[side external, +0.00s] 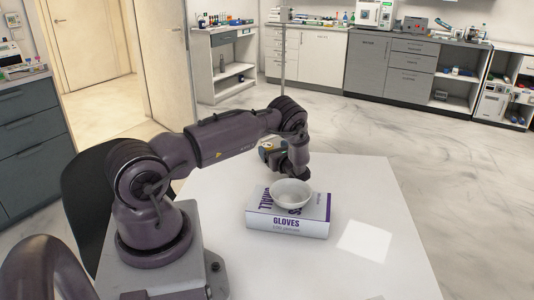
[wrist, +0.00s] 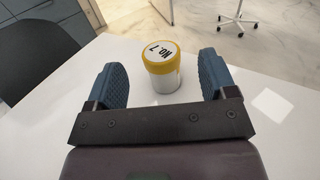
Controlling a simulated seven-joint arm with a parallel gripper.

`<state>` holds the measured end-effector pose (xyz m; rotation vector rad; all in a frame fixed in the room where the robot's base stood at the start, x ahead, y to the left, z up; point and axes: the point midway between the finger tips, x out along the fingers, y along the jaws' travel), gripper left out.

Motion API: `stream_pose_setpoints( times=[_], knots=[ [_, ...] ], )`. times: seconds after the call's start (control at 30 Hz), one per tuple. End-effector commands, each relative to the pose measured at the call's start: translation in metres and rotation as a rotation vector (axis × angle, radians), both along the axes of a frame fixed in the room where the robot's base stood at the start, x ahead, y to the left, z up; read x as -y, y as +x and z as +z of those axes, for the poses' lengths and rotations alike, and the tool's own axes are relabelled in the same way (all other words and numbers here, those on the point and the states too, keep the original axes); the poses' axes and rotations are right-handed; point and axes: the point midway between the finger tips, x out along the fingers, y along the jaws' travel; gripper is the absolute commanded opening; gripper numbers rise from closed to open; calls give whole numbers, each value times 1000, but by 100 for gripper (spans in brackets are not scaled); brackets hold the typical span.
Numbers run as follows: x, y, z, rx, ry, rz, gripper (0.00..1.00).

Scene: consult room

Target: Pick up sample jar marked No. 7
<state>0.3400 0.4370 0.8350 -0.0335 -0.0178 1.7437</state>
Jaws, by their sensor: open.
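The sample jar (wrist: 162,68) has a yellow lid marked "NO. 7" and a pale body. In the wrist view it stands upright on the white table, ahead of my gripper and in line with the gap between the fingers. My gripper (wrist: 160,62) is open, with one blue finger on each side of that gap and clear space between each finger and the jar in the picture. In the side external view my gripper (side external: 273,153) is small and partly hidden by my wrist, above the far part of the table. I cannot clearly make out the jar there.
A gloves box (side external: 287,226) lies on the table (side external: 370,185) with a white bowl (side external: 291,193) on top, close to my wrist in the side external view. A bright white square (side external: 364,241) lies to its right. A dark chair (side external: 88,185) stands at the left.

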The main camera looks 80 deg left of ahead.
Motion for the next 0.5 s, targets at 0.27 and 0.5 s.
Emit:
stream_pose_setpoints(
  times=[0.27,0.5],
  knots=[
    [-24,-6,-10,-34,10,-19,78],
    [-48,-9,-10,-32,7,-19,78]
  ],
)
